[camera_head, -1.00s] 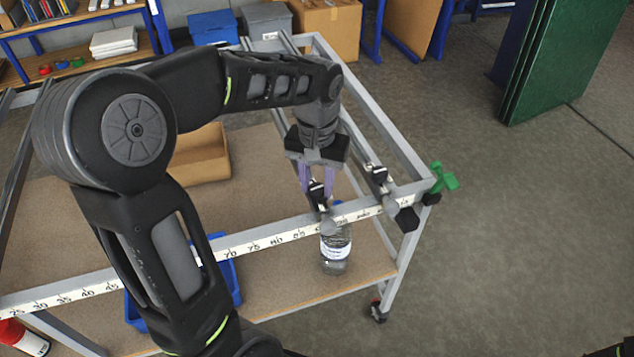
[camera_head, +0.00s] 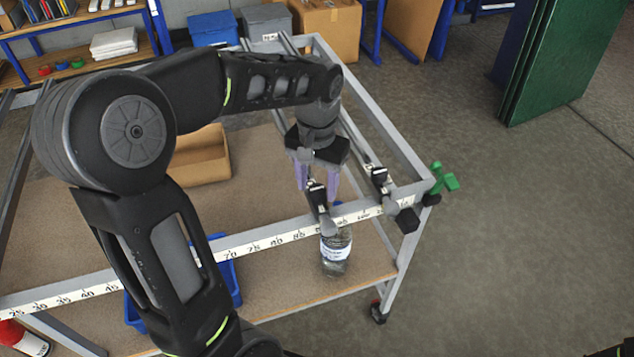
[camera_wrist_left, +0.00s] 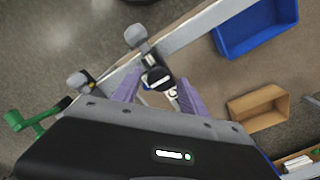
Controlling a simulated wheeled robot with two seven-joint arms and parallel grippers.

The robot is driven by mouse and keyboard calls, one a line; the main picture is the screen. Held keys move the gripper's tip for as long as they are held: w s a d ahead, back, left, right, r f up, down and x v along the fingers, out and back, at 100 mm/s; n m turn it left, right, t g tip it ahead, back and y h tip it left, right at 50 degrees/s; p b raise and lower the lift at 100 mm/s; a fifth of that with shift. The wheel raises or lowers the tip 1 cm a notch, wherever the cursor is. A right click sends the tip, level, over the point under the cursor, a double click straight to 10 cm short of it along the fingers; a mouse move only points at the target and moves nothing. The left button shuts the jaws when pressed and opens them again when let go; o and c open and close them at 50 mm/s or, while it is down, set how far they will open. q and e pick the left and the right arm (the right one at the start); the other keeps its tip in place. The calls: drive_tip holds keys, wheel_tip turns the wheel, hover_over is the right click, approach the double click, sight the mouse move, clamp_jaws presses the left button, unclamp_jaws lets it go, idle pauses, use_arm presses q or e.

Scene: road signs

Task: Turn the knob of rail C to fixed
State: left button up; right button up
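My left gripper (camera_head: 318,178), with two purple fingers, points down over the front bar of the grey metal frame. It also shows in the left wrist view (camera_wrist_left: 158,95). Its fingers are apart, one on each side of a black knob (camera_wrist_left: 158,78); no contact shows. A black-and-grey clamp part (camera_head: 319,197) sits on the front bar by the fingers. A second similar clamp (camera_head: 381,181) stands on the bar to the right. No rail letter is readable, so I cannot tell which is rail C. My right gripper is not in view.
The front bar carries a number scale (camera_head: 270,242). A green handle (camera_head: 443,178) sticks out at the frame's right corner. Floor to the right is clear.

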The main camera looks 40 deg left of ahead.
sight(317, 188)
use_arm(q)
drive_tip(key=shift+o, duration=0.2)
wheel_tip(317, 188, up, 8)
drive_tip(key=shift+f+b, duration=0.1)
drive_tip(key=shift+b, duration=0.25)
idle(0.7)
